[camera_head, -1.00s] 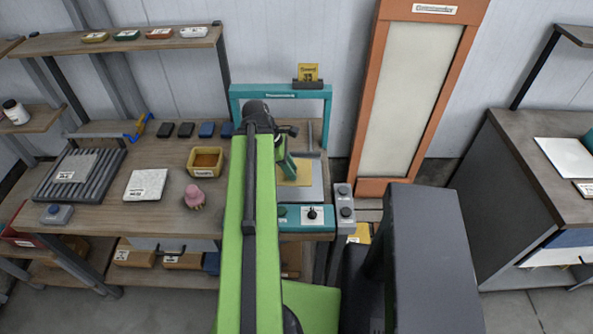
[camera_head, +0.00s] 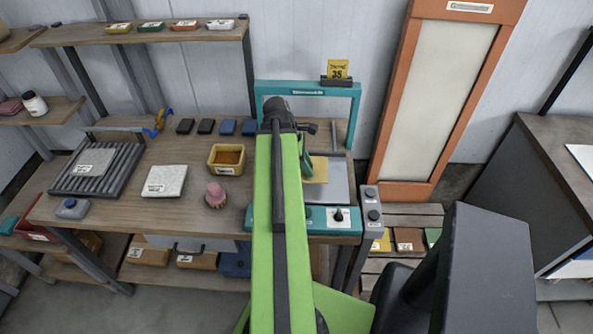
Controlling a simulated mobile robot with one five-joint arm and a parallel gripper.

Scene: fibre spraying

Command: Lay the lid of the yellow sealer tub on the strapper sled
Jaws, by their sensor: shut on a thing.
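The yellow sealer tub (camera_head: 226,160) stands without its lid on the bench, left of my arm, with brown contents showing. Its flat yellow lid (camera_head: 319,170) shows just right of my arm, over the grey strapper sled (camera_head: 338,184). The sled lies inside the teal strapper (camera_head: 309,91). My gripper (camera_head: 307,164) is shut on the lid at its left side, and my green arm hides most of the fingers. I cannot tell whether the lid touches the sled or is slightly above it.
A pink-topped object (camera_head: 215,195), a white slab (camera_head: 165,181) and a roller rack (camera_head: 97,168) stand left on the bench. A grey control box (camera_head: 371,205) stands at the strapper's front right. An orange-framed panel (camera_head: 440,100) rises behind on the right.

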